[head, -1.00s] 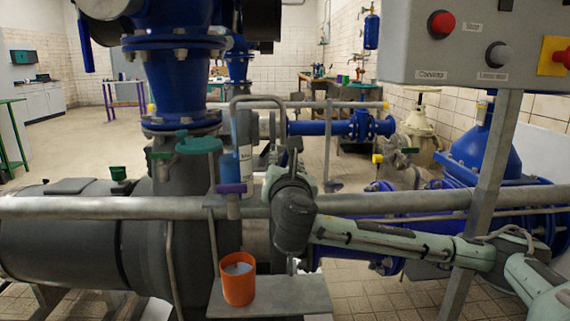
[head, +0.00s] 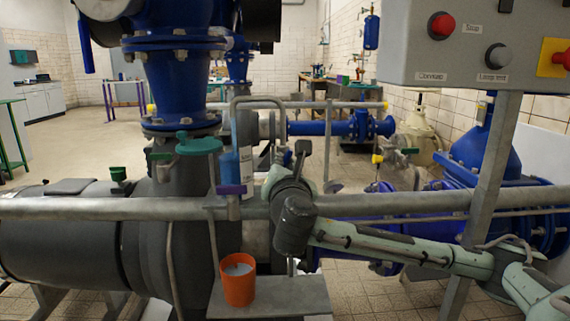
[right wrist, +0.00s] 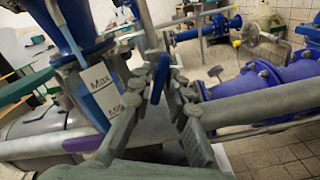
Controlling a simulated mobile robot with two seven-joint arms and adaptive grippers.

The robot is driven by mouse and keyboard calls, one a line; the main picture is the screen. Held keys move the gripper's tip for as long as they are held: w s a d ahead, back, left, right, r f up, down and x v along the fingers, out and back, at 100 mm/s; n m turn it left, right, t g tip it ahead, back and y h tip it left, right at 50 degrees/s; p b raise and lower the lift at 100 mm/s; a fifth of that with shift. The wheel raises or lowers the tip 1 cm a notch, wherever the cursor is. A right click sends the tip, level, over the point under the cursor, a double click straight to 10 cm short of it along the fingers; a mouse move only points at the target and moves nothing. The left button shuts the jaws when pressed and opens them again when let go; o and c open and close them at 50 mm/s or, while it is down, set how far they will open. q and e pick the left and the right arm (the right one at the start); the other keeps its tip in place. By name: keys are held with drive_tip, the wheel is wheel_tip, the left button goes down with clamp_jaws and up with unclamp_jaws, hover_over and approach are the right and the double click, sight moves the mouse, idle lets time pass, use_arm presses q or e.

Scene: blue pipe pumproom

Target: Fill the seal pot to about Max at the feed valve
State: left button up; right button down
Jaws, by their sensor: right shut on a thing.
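The seal pot (head: 236,165), with a blue column beside a white label, stands behind the grey rail in the head view. The right wrist view shows the label (right wrist: 100,88) with Max and Min marks; blue (right wrist: 76,82) lies along it, but I cannot read the exact level. My right gripper (right wrist: 163,88) is shut on a blue handle (right wrist: 161,72), which I take to be the feed valve's, just right of the pot. In the head view my right wrist (head: 285,185) partly covers that spot. My left gripper is not in view.
An orange cup (head: 238,284) stands on a small grey shelf (head: 290,298) below the rail (head: 120,208). A control box (head: 460,50) hangs at upper right.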

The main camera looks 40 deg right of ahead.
drive_tip(key=m, duration=0.6)
drive_tip(key=shift+f, duration=0.2)
drive_tip(key=m, duration=0.5)
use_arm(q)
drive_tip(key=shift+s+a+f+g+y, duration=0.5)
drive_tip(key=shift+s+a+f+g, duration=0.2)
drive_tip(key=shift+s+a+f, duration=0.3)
use_arm(e)
drive_tip(key=shift+m, duration=0.4)
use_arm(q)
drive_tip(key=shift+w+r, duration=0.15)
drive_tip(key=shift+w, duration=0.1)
use_arm(e)
drive_tip(key=c, duration=1.6)
unclamp_jaws()
drive_tip(key=shift+c, duration=0.2)
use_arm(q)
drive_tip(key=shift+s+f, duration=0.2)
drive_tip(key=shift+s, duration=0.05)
use_arm(e)
drive_tip(key=shift+o, duration=0.2)
